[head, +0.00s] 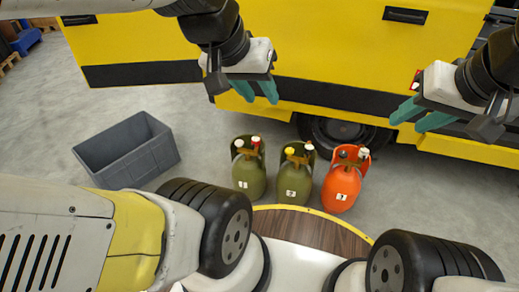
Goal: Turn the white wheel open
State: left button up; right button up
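Three gas cylinders stand in a row on the floor: a left olive one (249,178), a middle olive one (291,186) and an orange one (340,188). Small coloured and pale knobs sit on their tops. A pale knob (239,143) shows on the left cylinder and another (309,146) on the middle one; I cannot tell which is the white wheel or how far it is turned. My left gripper (256,92) is open and empty, above and beyond the cylinders in the picture. My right gripper (420,115) is open and empty, up to the right.
A grey open crate (128,152) sits on the floor to the left and looks empty. A yellow vehicle (330,55) with a black stripe stands behind the cylinders, its tyre (345,132) close behind them. Grey floor is clear between crate and cylinders and at the right.

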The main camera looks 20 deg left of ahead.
aim_at(238, 143)
jog(key=i+j, duration=0.15)
jog(key=j, duration=0.25)
jog(key=i+j, duration=0.15)
jog(key=j, duration=0.25)
jog(key=i+j, duration=0.15)
jog(key=j, duration=0.25)
jog(key=i+j, duration=0.1)
jog(key=j, duration=0.25)
jog(key=i+j, duration=0.15)
jog(key=j, duration=0.25)
jog(key=i+j, duration=0.15)
jog(key=j, duration=0.25)
jog(key=i+j, duration=0.15)
jog(key=j, duration=0.25)
jog(key=i+j, duration=0.15)
jog(key=j, duration=0.25)
jog(key=z, duration=0.05)
